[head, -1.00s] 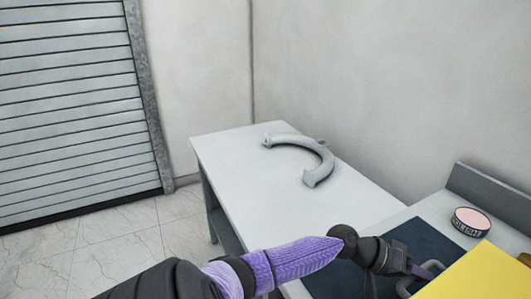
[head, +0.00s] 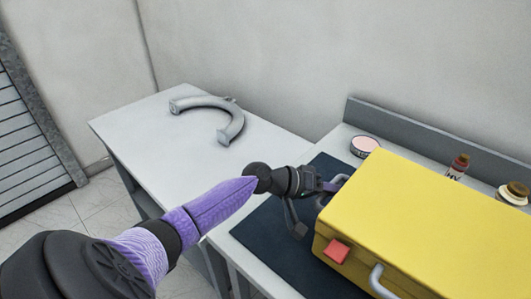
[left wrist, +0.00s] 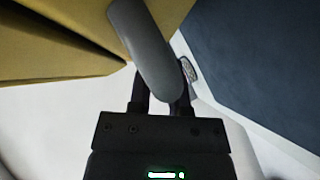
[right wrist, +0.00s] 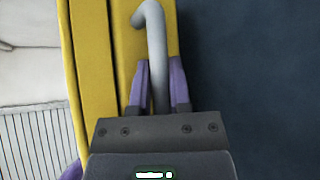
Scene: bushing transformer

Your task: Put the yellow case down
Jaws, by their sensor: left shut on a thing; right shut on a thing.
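The yellow case (head: 430,220) is at the right of the head view, over a dark blue mat (head: 265,240). Its front has a red latch (head: 336,251) and a grey handle (head: 381,282). My left gripper (head: 328,188) is at the case's left end, shut on a grey side handle. That handle (left wrist: 145,45) crosses between the fingers in the left wrist view. My right gripper (right wrist: 158,88) shows only in the right wrist view, shut on another grey handle (right wrist: 155,45) beside the case's yellow wall. Whether the case's underside touches the mat cannot be told.
A round pink-topped tin (head: 364,146), a brown bottle (head: 458,167) and a jar (head: 513,193) stand behind the case, before a grey back ledge (head: 400,125). A curved grey pipe (head: 212,113) lies on the white table (head: 150,130) at left, which is otherwise clear.

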